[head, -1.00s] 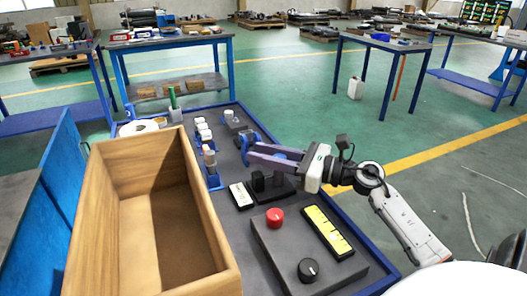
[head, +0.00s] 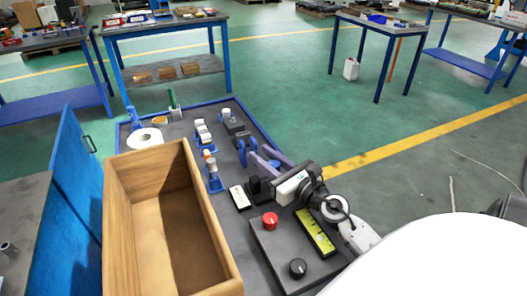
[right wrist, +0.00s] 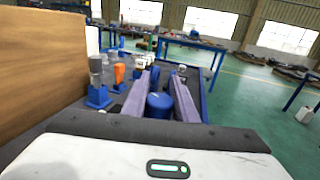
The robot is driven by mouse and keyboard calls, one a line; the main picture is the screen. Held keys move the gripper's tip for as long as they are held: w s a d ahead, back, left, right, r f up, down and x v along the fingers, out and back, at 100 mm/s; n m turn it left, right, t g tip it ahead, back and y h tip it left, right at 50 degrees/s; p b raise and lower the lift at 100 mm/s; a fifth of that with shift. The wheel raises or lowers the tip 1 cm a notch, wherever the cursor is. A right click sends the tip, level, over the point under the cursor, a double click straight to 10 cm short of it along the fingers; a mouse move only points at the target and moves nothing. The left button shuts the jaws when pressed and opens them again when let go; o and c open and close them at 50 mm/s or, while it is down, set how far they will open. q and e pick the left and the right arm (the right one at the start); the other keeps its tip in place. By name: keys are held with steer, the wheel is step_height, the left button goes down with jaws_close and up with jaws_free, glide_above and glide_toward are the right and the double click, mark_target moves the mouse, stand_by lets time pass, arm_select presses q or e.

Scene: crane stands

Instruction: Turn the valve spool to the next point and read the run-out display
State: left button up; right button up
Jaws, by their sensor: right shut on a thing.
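My right gripper (head: 262,158) reaches over the grey bench with its two purple fingers pointing away from me. It is shut on a blue round piece that looks like the valve spool (right wrist: 158,104), seen between the fingers in the right wrist view. In the head view the gripper partly hides this piece and its stand. A small white-faced unit (head: 239,197), possibly the run-out display, lies on the bench just left of the gripper; I cannot read it. My left gripper is not in view.
A large wooden box (head: 118,205) stands left of the gripper. Several blue holders (head: 214,182) stand between box and gripper. A white roll (head: 145,137) lies at the back.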

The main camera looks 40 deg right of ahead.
mark_target(279, 168)
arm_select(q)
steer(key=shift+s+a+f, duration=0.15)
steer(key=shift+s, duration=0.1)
arm_select(e)
steer(key=o, duration=1)
steer(key=shift+o, duration=0.2)
steer(key=s+b, duration=0.2)
steer(key=s, duration=0.2)
steer(key=s+b, duration=0.1)
steer(key=s, duration=0.4)
steer(key=shift+s+a+f+b, duration=0.2)
steer(key=shift+s+b, duration=0.05)
steer(key=shift+b, duration=0.15)
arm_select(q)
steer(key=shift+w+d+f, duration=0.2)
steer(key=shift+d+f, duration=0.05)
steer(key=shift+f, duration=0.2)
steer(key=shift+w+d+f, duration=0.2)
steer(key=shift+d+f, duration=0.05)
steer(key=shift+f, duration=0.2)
arm_select(e)
steer(key=shift+s+r, duration=0.15)
steer(key=shift+s, duration=0.25)
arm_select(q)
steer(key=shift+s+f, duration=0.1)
